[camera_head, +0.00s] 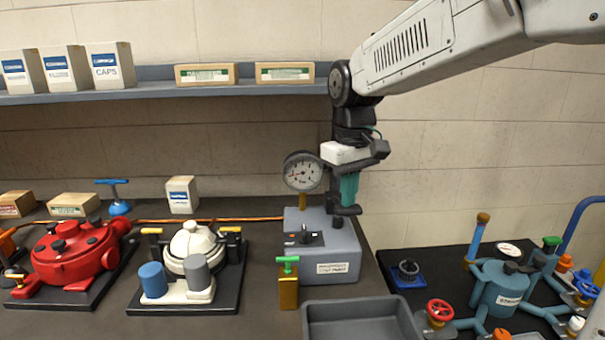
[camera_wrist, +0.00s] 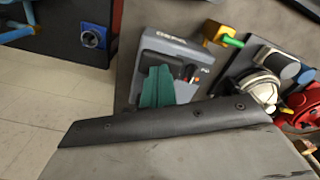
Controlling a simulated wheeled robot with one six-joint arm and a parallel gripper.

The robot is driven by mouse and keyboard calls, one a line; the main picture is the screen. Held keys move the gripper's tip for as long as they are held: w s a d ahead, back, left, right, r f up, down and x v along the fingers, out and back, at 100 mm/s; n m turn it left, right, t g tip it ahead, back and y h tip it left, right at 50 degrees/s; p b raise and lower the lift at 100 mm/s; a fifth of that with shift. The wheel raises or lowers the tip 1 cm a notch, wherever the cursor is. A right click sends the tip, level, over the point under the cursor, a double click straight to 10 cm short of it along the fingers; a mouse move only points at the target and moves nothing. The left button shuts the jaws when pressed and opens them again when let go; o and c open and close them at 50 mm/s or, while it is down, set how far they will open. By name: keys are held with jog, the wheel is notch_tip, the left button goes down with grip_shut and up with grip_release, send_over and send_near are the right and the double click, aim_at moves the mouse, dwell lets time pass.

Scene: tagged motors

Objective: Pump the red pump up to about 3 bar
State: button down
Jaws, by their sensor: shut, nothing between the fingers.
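A red machine (camera_head: 72,252) with black knobs sits on a black plate at the far left; its edge also shows in the wrist view (camera_wrist: 306,104). A round white gauge (camera_head: 303,171) stands on a brass stem above a grey box (camera_head: 330,260). Its reading is too small to tell. The grey box has a black switch (camera_head: 305,236) and shows in the wrist view too (camera_wrist: 160,44). My gripper (camera_head: 348,190) points down above the box's right side, right of the gauge. Its teal fingers (camera_wrist: 158,88) are together and empty. A dark piece shows just below them; contact is unclear.
A yellow block with a green T-handle (camera_head: 288,285) and a grey tray (camera_head: 360,322) stand in front of the box. A white machine (camera_head: 193,250) is left, a blue T-handled item (camera_head: 118,197) behind. Teal pipework (camera_head: 500,290) fills the right bench. A shelf (camera_head: 160,90) runs above.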

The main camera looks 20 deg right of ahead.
aim_at(347, 213)
jog(key=shift+f, duration=2.4)
jog(key=shift+r, duration=2.4)
